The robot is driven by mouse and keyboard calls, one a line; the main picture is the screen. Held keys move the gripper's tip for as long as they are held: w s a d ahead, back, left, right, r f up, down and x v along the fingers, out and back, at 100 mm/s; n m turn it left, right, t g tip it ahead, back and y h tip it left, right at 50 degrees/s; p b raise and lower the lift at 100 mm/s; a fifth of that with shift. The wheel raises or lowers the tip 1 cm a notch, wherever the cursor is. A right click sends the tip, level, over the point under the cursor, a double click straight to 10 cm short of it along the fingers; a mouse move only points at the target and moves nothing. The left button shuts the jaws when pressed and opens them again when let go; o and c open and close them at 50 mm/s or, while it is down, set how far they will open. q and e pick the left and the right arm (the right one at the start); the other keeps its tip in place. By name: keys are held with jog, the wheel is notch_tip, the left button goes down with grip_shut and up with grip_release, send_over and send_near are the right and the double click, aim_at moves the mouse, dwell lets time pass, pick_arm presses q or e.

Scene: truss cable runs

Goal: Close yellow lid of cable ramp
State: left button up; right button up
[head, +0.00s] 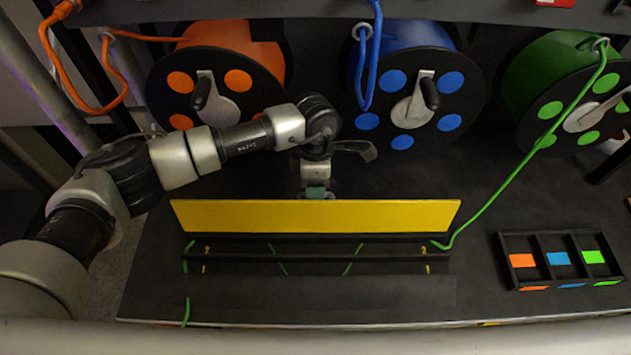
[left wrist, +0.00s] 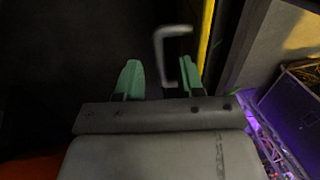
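The yellow lid (head: 315,215) stands raised along the back of the black cable ramp (head: 380,290), its yellow face showing. A green cable (head: 500,190) runs down to the ramp's right end. Green pieces show in the ramp's channels and at its left end. My left gripper (head: 316,192) is just behind the lid's middle, partly hidden by it. In the left wrist view its green fingers (left wrist: 160,78) are apart. A grey handle (left wrist: 172,58) lies between them, nearer the right finger, beside the lid's yellow edge (left wrist: 207,40). Contact cannot be told. My right gripper is out of view.
Orange (head: 220,80), blue (head: 410,85) and green (head: 570,90) cable reels stand behind. A black tray (head: 508,276) with orange, blue and green labels lies right of the ramp. The dark surface between ramp and tray is mostly clear.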

pick_arm(q)
jog(key=shift+s+f, duration=0.1)
jog(key=shift+f, duration=0.4)
jog(key=shift+c, duration=0.3)
grip_shut()
